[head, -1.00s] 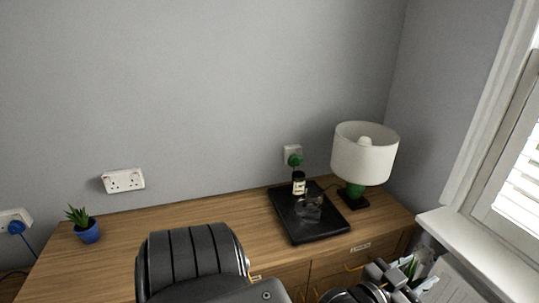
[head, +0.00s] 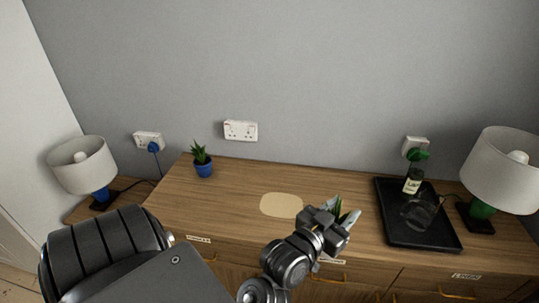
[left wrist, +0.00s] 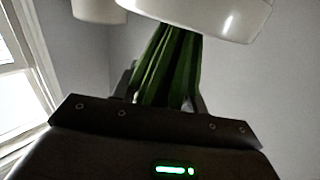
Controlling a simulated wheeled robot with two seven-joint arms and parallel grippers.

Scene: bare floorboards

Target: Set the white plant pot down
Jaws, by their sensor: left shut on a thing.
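The white plant pot (head: 350,217) is in my left gripper (head: 328,219), mostly hidden behind it in the head view. Its green leaves (head: 337,207) show beside the fingers. In the left wrist view the white pot (left wrist: 215,15) fills the top edge, and dark green leaves (left wrist: 170,65) lie between it and the gripper body. My left gripper is shut on the pot, in front of the wooden dresser top (head: 240,185). A flat beige oval (head: 282,205) lies on the dresser top, left of the gripper. My right gripper is not in view.
A blue pot with a plant (head: 203,167) stands at the back left. A black tray (head: 430,239) with a bottle (head: 413,182) and a glass vessel (head: 418,212) is to the right. A lamp (head: 497,175) stands beyond it. The wood around the oval is clear.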

